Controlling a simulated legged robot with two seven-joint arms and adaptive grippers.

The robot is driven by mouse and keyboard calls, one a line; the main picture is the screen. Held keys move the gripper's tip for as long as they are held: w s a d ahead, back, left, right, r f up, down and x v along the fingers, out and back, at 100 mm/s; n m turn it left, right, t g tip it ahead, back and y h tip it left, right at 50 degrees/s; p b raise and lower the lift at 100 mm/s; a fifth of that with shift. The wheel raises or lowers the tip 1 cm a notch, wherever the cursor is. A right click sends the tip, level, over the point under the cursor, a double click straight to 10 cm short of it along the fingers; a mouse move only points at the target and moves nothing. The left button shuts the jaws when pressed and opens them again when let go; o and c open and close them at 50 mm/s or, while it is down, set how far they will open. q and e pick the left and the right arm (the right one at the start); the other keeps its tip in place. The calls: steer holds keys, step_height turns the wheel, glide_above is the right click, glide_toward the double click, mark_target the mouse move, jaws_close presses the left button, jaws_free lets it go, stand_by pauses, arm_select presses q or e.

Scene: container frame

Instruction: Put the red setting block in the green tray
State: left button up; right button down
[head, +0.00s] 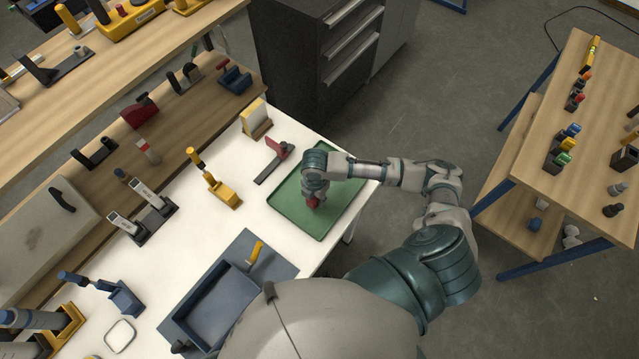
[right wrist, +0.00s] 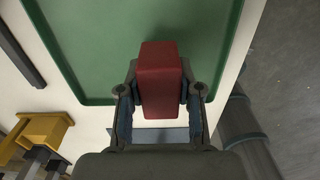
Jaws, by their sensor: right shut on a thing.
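The red setting block (head: 313,203) is held in my right gripper (head: 314,195), over the green tray (head: 289,211) in the head view. In the right wrist view the red block (right wrist: 160,75) stands out between the two fingers of my right gripper (right wrist: 160,92), which press on its sides. The green tray (right wrist: 95,45) fills the upper part behind it, and the block crosses the tray's near edge in the picture. I cannot tell whether the block touches the tray floor. My left gripper is not in view.
The tray lies on the white table (head: 255,215) near its right edge. A dark red-topped bracket (head: 277,158), a yellow clamp (head: 222,192) and a blue-grey bin (head: 218,305) are nearby. A wooden bench (head: 590,130) stands apart at right.

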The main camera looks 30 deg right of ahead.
steer(key=w+d, duration=0.5)
steer(key=shift+f, duration=0.4)
steer(key=f, duration=0.3)
steer(key=shift+a+f, duration=0.1)
steer(key=shift+a, duration=0.25)
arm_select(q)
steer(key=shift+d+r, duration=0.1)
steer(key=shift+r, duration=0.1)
arm_select(e)
steer(key=shift+d+f, duration=0.1)
steer(key=c, duration=1.1)
jaws_free()
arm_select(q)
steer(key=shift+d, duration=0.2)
arm_select(e)
steer(key=o, duration=0.3)
steer(key=shift+d+f, duration=0.1)
steer(key=shift+d, duration=0.15)
steer(key=shift+o, duration=0.2)
